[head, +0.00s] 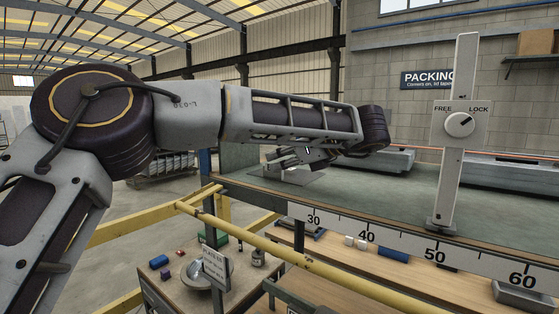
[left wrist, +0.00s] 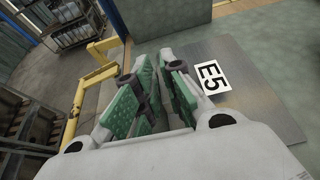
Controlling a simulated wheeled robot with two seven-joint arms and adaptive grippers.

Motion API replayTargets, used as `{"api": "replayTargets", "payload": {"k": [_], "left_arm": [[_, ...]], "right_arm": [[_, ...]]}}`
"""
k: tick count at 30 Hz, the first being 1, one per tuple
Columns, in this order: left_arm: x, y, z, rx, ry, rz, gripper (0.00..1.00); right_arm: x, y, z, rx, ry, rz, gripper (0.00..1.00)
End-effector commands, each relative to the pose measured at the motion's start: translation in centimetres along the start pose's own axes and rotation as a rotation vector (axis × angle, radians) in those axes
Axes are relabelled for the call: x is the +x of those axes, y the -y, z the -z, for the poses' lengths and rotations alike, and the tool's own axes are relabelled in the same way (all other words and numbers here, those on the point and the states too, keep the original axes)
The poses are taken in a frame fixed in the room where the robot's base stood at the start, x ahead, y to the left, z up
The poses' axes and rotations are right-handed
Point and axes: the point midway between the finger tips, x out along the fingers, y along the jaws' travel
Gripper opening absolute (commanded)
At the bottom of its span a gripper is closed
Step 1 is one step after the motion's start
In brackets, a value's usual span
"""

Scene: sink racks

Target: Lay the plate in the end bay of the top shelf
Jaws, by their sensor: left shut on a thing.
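The plate (head: 306,178) is a flat grey sheet at the left end of the top shelf (head: 375,190). In the left wrist view the plate (left wrist: 262,110) lies to the right of the fingers and bears a white E5 label. My left gripper (head: 308,155) is at the plate, reaching down from above. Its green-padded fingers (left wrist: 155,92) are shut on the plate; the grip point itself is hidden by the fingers. The plate is low over or on the shelf surface; I cannot tell whether it touches. My right gripper is not in view.
A white upright post (head: 455,150) with a FREE/LOCK knob stands on the shelf to the right. A numbered scale (head: 400,245) runs along the front edge. A yellow rail (head: 290,250) crosses in front. A lower bench (head: 165,285) holds small blocks and a round metal object.

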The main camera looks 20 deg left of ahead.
Motion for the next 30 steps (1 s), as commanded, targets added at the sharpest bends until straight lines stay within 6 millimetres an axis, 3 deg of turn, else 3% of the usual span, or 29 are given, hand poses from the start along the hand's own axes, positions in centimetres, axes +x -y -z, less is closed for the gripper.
{"api": "replayTargets", "payload": {"k": [4,5,9,26,30], "left_arm": [[0.1,0.0,0.2,-0.002,0.001,0.000,0.00],[0.1,0.0,0.2,0.000,0.000,0.000,0.14],[0.1,0.0,0.2,0.000,0.000,0.000,0.32],[0.0,0.0,-0.1,0.000,0.000,0.000,0.32],[-0.9,0.0,0.0,-0.001,0.002,0.001,0.32]], "right_arm": [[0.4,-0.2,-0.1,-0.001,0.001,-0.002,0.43],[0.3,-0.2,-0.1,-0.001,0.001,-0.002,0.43],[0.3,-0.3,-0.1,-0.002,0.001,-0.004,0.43],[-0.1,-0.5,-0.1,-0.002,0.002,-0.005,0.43],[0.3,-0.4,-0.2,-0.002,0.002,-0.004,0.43]]}}
